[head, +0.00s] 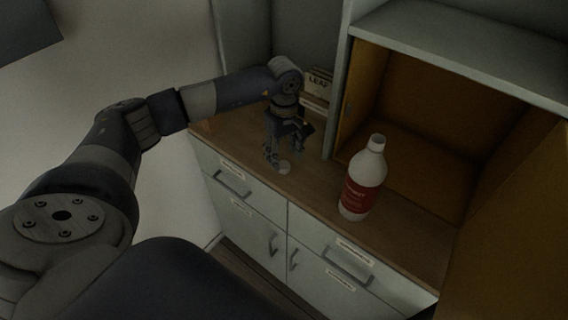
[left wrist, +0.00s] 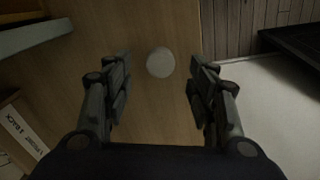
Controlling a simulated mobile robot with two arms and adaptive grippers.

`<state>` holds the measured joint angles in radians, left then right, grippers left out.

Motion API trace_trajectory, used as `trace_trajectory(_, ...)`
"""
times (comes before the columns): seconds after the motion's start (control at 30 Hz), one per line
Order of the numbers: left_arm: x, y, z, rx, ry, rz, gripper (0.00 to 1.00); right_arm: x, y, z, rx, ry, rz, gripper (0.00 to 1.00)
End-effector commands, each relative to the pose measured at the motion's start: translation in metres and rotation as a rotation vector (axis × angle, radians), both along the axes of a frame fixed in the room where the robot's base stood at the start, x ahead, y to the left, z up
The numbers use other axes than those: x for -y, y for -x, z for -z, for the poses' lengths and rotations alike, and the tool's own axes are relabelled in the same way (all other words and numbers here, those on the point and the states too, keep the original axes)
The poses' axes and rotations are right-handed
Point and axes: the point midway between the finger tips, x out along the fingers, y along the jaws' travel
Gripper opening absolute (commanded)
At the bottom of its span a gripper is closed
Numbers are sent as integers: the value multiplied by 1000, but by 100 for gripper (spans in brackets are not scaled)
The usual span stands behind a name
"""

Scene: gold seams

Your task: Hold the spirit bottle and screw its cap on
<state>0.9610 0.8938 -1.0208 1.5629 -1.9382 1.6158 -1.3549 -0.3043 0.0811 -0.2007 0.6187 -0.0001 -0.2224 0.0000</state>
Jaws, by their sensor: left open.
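The spirit bottle (head: 363,182) stands upright on the wooden counter in the head view, white with a red label. Its narrow neck points up. A small round white cap (head: 284,167) lies on the counter to the left of the bottle; it also shows in the left wrist view (left wrist: 161,62). My left gripper (head: 277,158) points down over the cap. In the left wrist view my left gripper (left wrist: 158,88) is open, its fingers apart with nothing between them, and the cap shows just beyond the fingertips. My right gripper is in neither view.
The wooden counter (head: 233,146) tops a cabinet with drawers and doors. A box labelled LEAF (head: 318,84) stands at the back beside my left wrist. An open wooden-lined compartment (head: 415,110) is behind the bottle, with a grey shelf above it.

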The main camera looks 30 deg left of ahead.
Motion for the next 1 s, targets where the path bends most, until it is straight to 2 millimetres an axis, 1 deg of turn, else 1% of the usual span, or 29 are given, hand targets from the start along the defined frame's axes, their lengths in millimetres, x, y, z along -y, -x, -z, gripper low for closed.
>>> trace_trajectory(0.03,0,2,3,-5,-1,-1,52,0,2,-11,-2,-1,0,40)
trace_trajectory(0.07,0,2,8,-7,0,-2,52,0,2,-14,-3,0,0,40)
trace_trajectory(0.2,0,1,28,-3,1,-2,52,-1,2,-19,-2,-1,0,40)
trace_trajectory(0.3,0,1,34,-1,0,-1,52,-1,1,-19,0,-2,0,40)
trace_trajectory(0.63,0,0,35,0,0,-1,52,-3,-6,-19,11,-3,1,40)
trace_trajectory(0.67,0,0,35,0,0,-1,45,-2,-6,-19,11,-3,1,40)
trace_trajectory(0.87,0,0,35,0,0,-1,23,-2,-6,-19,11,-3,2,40)
trace_trajectory(1.0,0,0,35,0,0,-1,22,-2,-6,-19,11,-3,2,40)
